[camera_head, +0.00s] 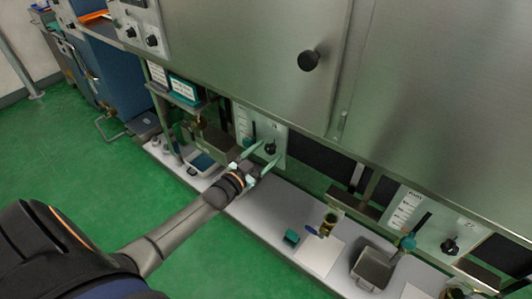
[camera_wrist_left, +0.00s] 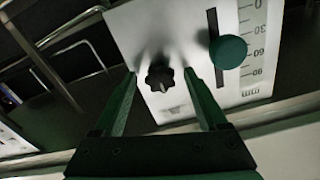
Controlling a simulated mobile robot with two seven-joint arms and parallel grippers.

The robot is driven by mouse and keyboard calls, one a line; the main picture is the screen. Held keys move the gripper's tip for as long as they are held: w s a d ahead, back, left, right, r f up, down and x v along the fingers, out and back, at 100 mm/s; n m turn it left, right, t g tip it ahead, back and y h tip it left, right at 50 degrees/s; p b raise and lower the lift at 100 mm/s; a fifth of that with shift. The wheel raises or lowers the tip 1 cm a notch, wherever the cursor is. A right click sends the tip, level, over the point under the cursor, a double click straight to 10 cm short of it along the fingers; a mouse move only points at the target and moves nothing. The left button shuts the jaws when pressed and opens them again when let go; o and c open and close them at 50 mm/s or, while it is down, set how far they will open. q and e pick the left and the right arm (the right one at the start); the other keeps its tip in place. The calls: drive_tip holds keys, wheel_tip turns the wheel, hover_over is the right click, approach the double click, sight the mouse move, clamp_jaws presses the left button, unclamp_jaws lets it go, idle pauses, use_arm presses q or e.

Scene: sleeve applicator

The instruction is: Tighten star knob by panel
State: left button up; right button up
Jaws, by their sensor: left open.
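A black star knob (camera_wrist_left: 160,78) sits on a pale panel (camera_wrist_left: 165,25) marked with a mm scale. In the head view the same knob (camera_head: 271,147) is on the panel (camera_head: 244,119) below the steel cabinet. My left gripper (camera_head: 270,151) is open, its green fingers pointing at the panel. In the left wrist view the fingers (camera_wrist_left: 160,73) appear on either side of the star knob, with gaps on both sides; contact is not visible. A round teal knob (camera_wrist_left: 228,51) is beside a slot, right of the right finger. My right gripper is not in view.
A similar panel (camera_head: 420,216) with a black knob (camera_head: 449,246) and a teal knob (camera_head: 408,243) is at the right. A grey tray (camera_head: 372,268) and a small teal block (camera_head: 291,237) are on the pale ledge. Green floor (camera_head: 120,190) is clear at left.

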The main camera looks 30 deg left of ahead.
use_arm(q)
drive_tip(key=s+a+p, duration=0.1)
drive_tip(key=s+p, duration=0.1)
drive_tip(key=s, duration=1)
drive_tip(key=shift+s, duration=0.25)
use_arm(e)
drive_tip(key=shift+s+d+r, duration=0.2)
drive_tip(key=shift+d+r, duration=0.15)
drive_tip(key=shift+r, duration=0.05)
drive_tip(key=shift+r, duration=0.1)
